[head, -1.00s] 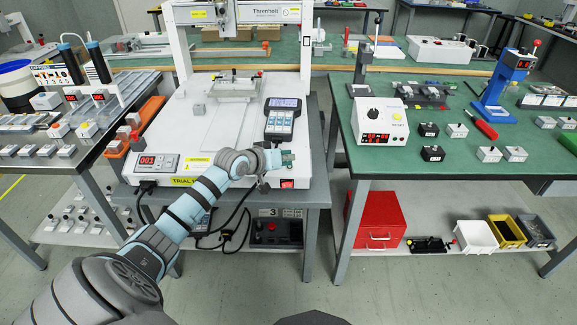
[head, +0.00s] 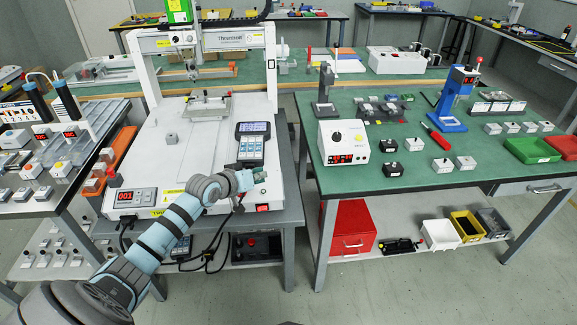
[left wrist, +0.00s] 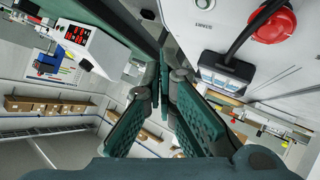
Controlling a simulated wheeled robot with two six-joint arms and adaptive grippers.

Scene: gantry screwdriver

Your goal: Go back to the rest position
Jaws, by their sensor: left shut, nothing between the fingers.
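My left gripper (head: 262,177) is at the front right corner of the white gantry machine (head: 188,165), just above and in front of its front edge. The left wrist view shows its two green padded fingers (left wrist: 163,105) together with nothing between them. My left arm reaches up to it from the lower left of the head view. My right gripper is not in view.
A handheld controller (head: 251,143) stands right behind the left gripper. A red mushroom button (left wrist: 276,22) on a white surface is close by in the left wrist view. A green-topped bench (head: 400,178) stands to the right, beyond a narrow gap.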

